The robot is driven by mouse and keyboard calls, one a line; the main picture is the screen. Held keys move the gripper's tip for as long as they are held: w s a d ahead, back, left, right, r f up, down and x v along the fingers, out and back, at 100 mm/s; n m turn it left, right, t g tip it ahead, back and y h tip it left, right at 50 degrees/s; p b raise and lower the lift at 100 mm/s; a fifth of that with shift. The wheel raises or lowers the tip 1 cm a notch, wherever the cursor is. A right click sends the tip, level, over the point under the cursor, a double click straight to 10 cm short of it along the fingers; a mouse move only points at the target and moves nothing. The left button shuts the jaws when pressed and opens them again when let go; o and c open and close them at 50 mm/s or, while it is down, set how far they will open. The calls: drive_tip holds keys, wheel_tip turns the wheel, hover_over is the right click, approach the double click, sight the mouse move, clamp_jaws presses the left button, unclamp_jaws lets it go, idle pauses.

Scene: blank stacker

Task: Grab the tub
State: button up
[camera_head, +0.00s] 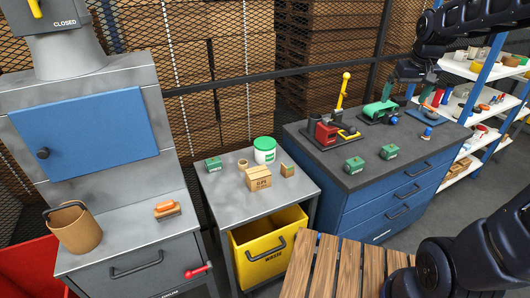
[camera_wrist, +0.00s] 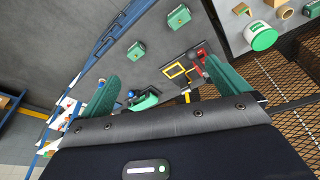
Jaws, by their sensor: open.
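The tub is white with a green lid (camera_head: 264,150) and stands upright at the back of the small grey table. It also shows in the wrist view (camera_wrist: 262,38), at the upper right. My gripper (camera_head: 420,86) is open and empty, above the blue cabinet's dark worktop, well to the right of the tub. In the wrist view its two green fingers (camera_wrist: 162,72) are spread wide, and the tub lies outside them, beyond the right finger.
A cardboard box (camera_head: 259,180), a small wooden block (camera_head: 287,170) and a green block (camera_head: 213,164) stand near the tub. Red and green devices (camera_head: 327,132) with an upright yellow handle occupy the dark worktop (camera_head: 347,180). Mesh fencing (camera_head: 240,75) runs behind the tables.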

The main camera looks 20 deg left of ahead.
drive_tip(key=w+a+f+n+g, duration=0.15)
drive_tip(key=w+a+f, duration=0.25)
drive_tip(key=w+a, duration=0.6)
drive_tip(key=n+g, duration=0.2)
drive_tip(key=n, duration=0.4)
hover_over(266, 143)
drive_tip(key=shift+t+h, duration=0.25)
drive_tip(key=shift+h, duration=0.15)
drive_tip(key=f, duration=2.3)
drive_tip(key=shift+w+d, duration=0.2)
drive_tip(key=shift+a+f, duration=0.15)
drive_tip(key=shift+f, duration=0.4)
wheel_tip(266, 143, down, 5)
drive_tip(key=shift+r, duration=0.1)
drive_tip(key=shift+w+a+f, duration=0.1)
drive_tip(key=shift+a+f, duration=0.1)
drive_tip(key=shift+f, duration=1.1)
drive_tip(key=shift+a+f, duration=0.15)
drive_tip(key=shift+f, duration=1.15)
